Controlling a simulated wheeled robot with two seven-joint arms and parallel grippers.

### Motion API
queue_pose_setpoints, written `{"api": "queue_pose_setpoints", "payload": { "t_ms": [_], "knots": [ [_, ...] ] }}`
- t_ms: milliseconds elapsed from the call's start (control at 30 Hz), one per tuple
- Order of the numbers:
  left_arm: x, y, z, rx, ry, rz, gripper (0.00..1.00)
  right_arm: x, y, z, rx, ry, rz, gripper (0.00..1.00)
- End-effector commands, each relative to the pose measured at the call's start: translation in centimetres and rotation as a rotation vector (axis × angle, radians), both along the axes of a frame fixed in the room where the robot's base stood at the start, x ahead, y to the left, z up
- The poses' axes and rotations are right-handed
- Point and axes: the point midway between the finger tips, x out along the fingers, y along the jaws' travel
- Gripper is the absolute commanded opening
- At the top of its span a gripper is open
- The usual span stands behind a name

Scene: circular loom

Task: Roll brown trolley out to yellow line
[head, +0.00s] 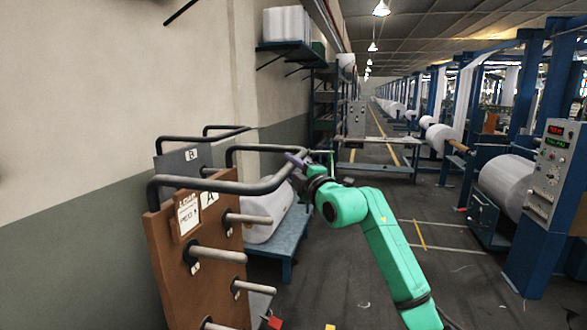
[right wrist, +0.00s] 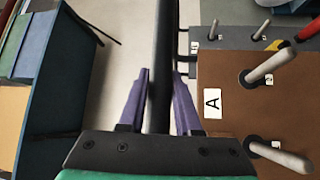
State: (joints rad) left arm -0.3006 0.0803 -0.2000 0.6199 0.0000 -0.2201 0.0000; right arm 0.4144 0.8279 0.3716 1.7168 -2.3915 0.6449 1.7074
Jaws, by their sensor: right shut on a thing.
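The brown trolley (head: 168,268) stands upright at the lower left of the head view, near the wall. It has an "A" label, a paper tag and several pale pegs. Its black tube handle (head: 232,187) reaches right at the top. My right gripper (head: 297,161) is shut on this handle. In the right wrist view the purple fingers (right wrist: 160,88) lie on both sides of the black bar, with the brown panel (right wrist: 225,95) to the right. A short yellow line (head: 420,235) is on the floor right of my right arm. My left gripper is not in view.
A grey trolley (head: 172,163) marked B stands behind the brown one. A blue table (head: 288,240) with a white roll (head: 262,212) stands close by on the right. Blue loom machines (head: 535,235) line the right side. The floor between is mostly clear.

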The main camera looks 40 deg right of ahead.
Motion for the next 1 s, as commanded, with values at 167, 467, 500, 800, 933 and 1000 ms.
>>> {"api": "queue_pose_setpoints", "payload": {
  "t_ms": [167,467,500,800,933,1000],
  "knots": [
    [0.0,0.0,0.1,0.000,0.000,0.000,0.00,0.1,0.2,0.0,-0.001,-0.001,0.005,0.00],
    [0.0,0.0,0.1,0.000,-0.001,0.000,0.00,0.0,0.2,0.1,-0.001,-0.001,0.004,0.62],
    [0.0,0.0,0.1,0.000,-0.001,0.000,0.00,0.0,0.2,0.1,-0.001,-0.001,0.004,0.62],
    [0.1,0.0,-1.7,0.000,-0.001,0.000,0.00,-2.0,0.6,-0.7,-0.001,-0.004,0.004,0.62],
    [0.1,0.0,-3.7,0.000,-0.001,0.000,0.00,-5.0,1.2,-1.5,-0.001,-0.004,0.005,0.62],
    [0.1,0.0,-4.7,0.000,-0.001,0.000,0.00,-6.8,1.5,-1.7,-0.001,-0.004,0.004,0.62]
  ]
}}
